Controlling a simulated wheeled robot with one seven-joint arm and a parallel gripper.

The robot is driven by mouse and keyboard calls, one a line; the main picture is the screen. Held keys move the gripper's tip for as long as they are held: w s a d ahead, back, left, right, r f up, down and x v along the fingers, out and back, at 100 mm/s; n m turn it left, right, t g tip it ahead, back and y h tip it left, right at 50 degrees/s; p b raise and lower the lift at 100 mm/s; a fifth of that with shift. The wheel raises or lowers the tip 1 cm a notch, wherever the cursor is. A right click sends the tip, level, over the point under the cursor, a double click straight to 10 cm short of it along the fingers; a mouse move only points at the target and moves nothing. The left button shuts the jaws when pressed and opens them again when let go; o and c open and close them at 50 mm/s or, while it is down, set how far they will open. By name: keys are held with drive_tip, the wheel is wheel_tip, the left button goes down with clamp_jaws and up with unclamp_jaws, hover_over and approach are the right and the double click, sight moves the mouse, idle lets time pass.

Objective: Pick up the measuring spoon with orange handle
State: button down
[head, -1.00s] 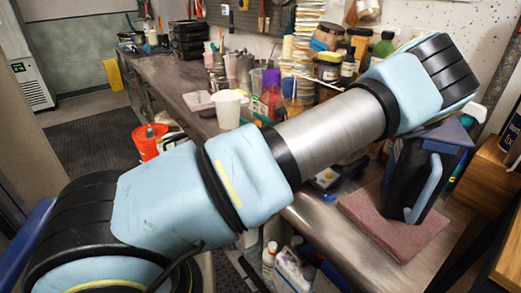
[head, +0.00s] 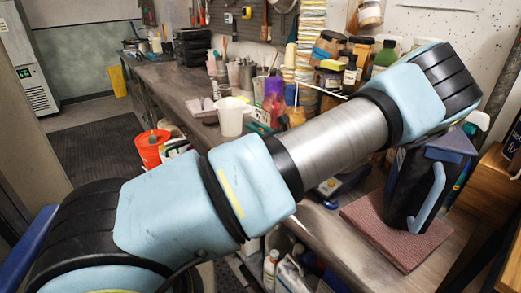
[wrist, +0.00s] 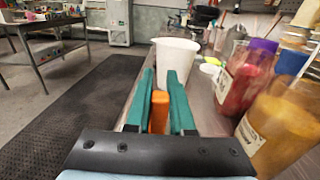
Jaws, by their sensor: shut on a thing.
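The orange handle of the measuring spoon (wrist: 159,112) shows between the teal fingers of my gripper (wrist: 162,84) in the wrist view. My gripper is shut on it. The spoon's bowl cannot be made out. A white cup (wrist: 177,65) stands just beyond the fingertips and hides what lies behind it. In the head view I cannot make out the spoon, and my own arm crosses the middle of the picture.
A red jar with a purple lid (wrist: 243,75) and an orange-yellow jar (wrist: 283,112) stand close to the right of my gripper. The bench (head: 168,85) is crowded along the wall. An orange bucket (head: 151,148) stands on the floor, and a dark mat (wrist: 70,120) lies left of the bench.

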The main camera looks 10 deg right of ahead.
wheel_tip(320, 180, up, 10)
drive_tip(key=b, duration=0.3)
idle(0.3)
idle(0.4)
